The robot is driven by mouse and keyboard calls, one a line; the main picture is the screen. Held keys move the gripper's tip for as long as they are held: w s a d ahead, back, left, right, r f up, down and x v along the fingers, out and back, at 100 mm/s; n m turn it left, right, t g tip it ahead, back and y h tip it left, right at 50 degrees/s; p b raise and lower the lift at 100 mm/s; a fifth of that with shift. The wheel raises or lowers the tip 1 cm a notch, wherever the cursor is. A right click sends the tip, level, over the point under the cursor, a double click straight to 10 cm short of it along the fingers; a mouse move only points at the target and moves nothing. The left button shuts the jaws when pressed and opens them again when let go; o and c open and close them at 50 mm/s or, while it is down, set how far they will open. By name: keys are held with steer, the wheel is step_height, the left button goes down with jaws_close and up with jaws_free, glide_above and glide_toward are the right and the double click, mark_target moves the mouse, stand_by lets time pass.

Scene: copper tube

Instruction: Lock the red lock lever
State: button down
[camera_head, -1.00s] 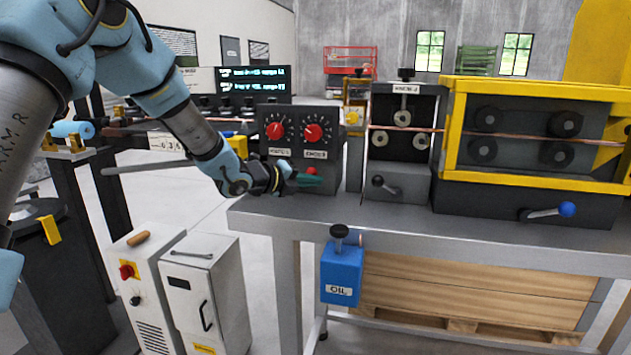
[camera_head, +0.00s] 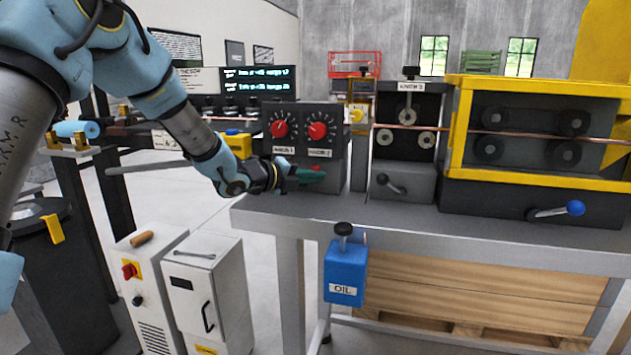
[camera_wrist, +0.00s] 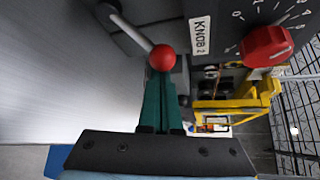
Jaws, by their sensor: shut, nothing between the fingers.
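The red lock lever has a grey shaft and a red ball end (camera_wrist: 161,57). In the wrist view it slants from the upper left down to the ball. In the head view only a bit of the red ball (camera_head: 316,167) shows above my gripper (camera_head: 313,176), below the knob panel. My gripper has green fingers, which lie together with nothing between them. In the wrist view the fingertips (camera_wrist: 160,76) end right at the ball. I cannot tell whether they touch it. The shaft is hidden in the head view.
The knob box (camera_head: 300,135) with two red knobs stands just above my gripper. To its right are a roller unit (camera_head: 404,180) with a black-ended lever and a yellow-framed roller machine (camera_head: 540,180) with a blue-ended lever. A blue oil box (camera_head: 345,270) hangs at the table front.

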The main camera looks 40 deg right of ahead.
steer(key=shift+w, duration=0.1)
steer(key=n+h+b, duration=0.1)
steer(key=b, duration=0.2)
steer(key=w+a+n+h+b, duration=0.1)
steer(key=b, duration=0.2)
steer(key=w+r+n+h+b, duration=0.1)
steer(key=n+b, duration=0.1)
steer(key=b, duration=0.1)
steer(key=shift+w+a+g, duration=0.25)
steer(key=shift+a+g, duration=0.05)
steer(key=shift+a, duration=0.05)
steer(key=n+h+b, duration=0.1)
steer(key=b, duration=0.1)
steer(key=w+n+b, duration=0.1)
steer(key=a+n+h+b, duration=0.1)
steer(key=b, duration=0.1)
steer(key=shift+w+a+r+n+h+b, duration=0.1)
steer(key=shift+w+n+h+b, duration=0.2)
steer(key=shift+w, duration=0.1)
steer(key=shift+w+a+r+b, duration=0.1)
steer(key=shift+w+a+b, duration=0.3)
steer(key=shift+b, duration=0.75)
steer(key=w+b, duration=0.1)
steer(key=b, duration=0.1)
steer(key=w+a+b, duration=0.1)
steer(key=b, duration=0.2)
steer(key=shift+w+a+f, duration=0.15)
steer(key=shift+w+f, duration=0.1)
steer(key=shift+f, duration=0.15)
steer(key=shift+w, duration=0.1)
